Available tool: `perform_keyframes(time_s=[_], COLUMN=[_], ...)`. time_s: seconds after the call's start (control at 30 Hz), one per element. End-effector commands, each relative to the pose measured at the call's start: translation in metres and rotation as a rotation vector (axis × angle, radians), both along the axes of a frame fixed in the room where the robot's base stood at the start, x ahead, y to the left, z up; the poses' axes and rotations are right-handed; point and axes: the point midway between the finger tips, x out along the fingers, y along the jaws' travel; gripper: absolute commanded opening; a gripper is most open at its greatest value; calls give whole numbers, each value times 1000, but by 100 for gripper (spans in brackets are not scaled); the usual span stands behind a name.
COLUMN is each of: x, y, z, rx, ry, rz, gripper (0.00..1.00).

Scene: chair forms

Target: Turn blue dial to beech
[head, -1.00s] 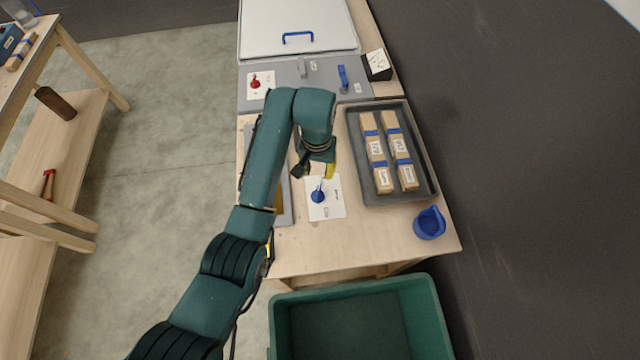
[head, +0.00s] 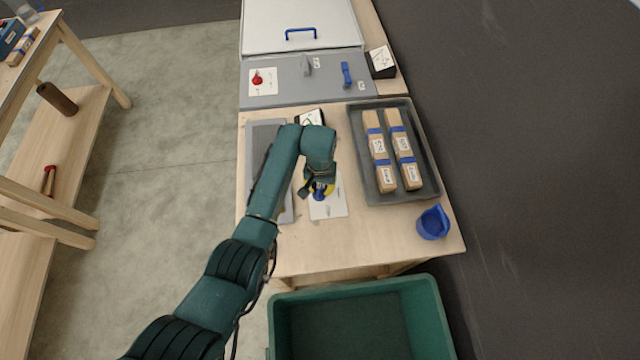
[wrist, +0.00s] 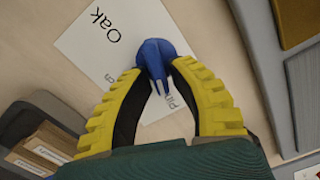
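The blue dial (wrist: 154,52) sits on a white card (wrist: 100,42) in the wrist view. "Oak" is readable on the card; other labels are partly hidden by my fingers. My gripper (wrist: 158,68) is over the dial, with one yellow fingertip on each side of it. The fingertips are apart with the dial between them; whether they press on it is unclear. The dial's narrow blue part extends back between the fingers. In the head view, the dial (head: 320,194) is partly hidden under my gripper (head: 318,188), and its card (head: 328,208) shows below.
A grey panel (head: 288,92) with a red dial (head: 257,79) is behind. A green bin (head: 430,300) is in front.

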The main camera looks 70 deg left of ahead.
Motion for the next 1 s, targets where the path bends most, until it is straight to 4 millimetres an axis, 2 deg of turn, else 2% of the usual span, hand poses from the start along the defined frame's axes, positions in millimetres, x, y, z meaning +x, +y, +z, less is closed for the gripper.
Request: perform_keyframes(time_s=[0.03,0.1,0.67,1.0], x=[0,0,0,2], y=[0,0,-1,-2], z=[0,0,0,1], rx=[0,0,0,-1], ry=[0,0,1,2], rz=[0,0,-32,-236], gripper=[10,0,0,0])
